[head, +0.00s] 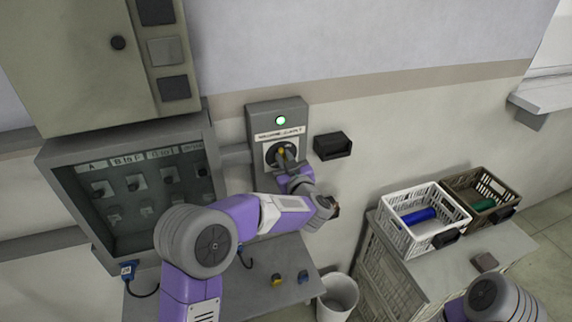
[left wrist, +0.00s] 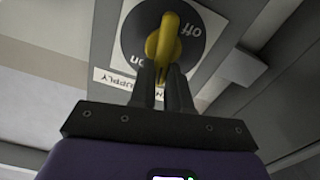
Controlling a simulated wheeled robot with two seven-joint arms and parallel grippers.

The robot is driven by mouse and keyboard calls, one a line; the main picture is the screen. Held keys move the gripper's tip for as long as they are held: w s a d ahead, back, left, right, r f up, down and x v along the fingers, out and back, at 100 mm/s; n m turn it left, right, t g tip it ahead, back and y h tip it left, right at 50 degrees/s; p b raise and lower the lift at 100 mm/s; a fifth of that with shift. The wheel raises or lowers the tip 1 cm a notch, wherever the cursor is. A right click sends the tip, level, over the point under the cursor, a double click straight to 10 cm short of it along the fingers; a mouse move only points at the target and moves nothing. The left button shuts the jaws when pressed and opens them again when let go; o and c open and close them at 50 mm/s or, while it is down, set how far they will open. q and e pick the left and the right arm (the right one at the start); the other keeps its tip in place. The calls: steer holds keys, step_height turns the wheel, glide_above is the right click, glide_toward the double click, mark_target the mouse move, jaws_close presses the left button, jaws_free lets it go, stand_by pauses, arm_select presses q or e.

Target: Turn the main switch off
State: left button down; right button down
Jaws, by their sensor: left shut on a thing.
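The main switch is a grey wall box (head: 276,108) with a lit green lamp (head: 280,120) and a label above a black round dial (head: 272,158). The dial (left wrist: 136,35) also shows in the left wrist view, marked "off" at upper right and "on" at lower left. A yellow handle (left wrist: 163,40) crosses it; my fingers partly hide its lower end. My left gripper (head: 288,163) is at the dial, shut on the yellow handle. Its two dark fingers (left wrist: 163,80) show in the left wrist view. My right gripper is out of view.
Left of the switch is an open grey panel (head: 47,157) with labelled sockets. A black wall holder (head: 333,146) is close on the right. Below are a table (head: 262,270), a white bin (head: 338,297), and a white crate (head: 402,208) and brown crate (head: 497,183) on a cabinet.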

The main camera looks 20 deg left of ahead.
arm_select(q)
steer(key=shift+s+a+f+n+b, duration=0.2)
steer(key=shift+f+n+b, duration=0.15)
steer(key=shift+n+b, duration=2.3)
steer(key=shift+s+a+f+n+b, duration=0.15)
steer(key=shift+f+n+b, duration=0.25)
steer(key=shift+n+b, duration=2.25)
steer(key=shift+s+a+f+n+b, duration=0.1)
steer(key=shift+a+f+n+b, duration=0.2)
steer(key=shift+n+b, duration=2.3)
steer(key=c, duration=1.1)
jaws_free()
steer(key=v, duration=0.7)
steer(key=shift+s+d, duration=0.2)
steer(key=shift+s, duration=0.05)
